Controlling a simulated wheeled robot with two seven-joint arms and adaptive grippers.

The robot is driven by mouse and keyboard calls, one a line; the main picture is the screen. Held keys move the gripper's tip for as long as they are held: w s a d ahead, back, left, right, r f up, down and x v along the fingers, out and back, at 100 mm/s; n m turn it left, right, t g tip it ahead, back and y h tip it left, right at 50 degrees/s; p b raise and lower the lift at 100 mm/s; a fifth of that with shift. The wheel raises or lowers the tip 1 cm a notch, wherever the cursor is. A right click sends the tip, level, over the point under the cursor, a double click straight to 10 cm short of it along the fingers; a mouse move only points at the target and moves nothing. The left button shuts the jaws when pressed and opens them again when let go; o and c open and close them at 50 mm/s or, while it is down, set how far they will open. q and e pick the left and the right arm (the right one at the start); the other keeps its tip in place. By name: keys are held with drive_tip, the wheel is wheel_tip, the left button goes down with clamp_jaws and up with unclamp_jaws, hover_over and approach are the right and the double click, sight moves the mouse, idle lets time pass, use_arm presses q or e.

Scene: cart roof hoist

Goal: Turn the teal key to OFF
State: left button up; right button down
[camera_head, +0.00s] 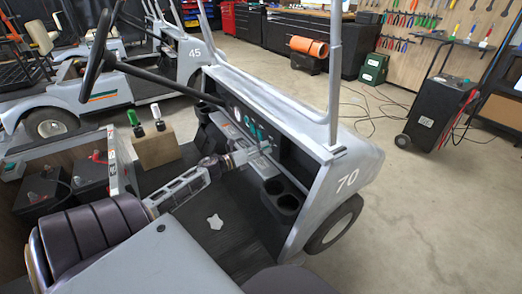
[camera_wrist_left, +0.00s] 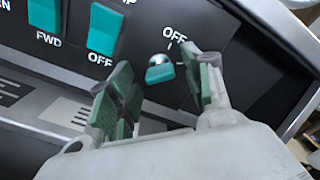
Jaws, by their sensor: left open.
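The teal key (camera_wrist_left: 160,73) sits in a round silver lock on the dark dash panel in the left wrist view. Its grip is a short bar, nearly level in that picture. The OFF label (camera_wrist_left: 174,35) is above and to the right of it, with a tick mark below the word. My left gripper (camera_wrist_left: 163,75) is open, its green-padded fingers on either side of the key with gaps visible. In the head view my left gripper (camera_head: 256,150) is at the cart's dash, and the key cannot be made out there. My right gripper is not in view.
Teal rocker switches (camera_wrist_left: 104,29) labelled FWD and OFF lie left of the key. In the head view, cup holders (camera_head: 281,196) are below the dash, and a steering wheel (camera_head: 96,50) is at upper left. A wooden block (camera_head: 156,148) with two levers stands left of my arm.

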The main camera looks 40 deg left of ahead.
use_arm(q)
drive_tip(key=c, duration=0.8)
drive_tip(key=shift+c, duration=1)
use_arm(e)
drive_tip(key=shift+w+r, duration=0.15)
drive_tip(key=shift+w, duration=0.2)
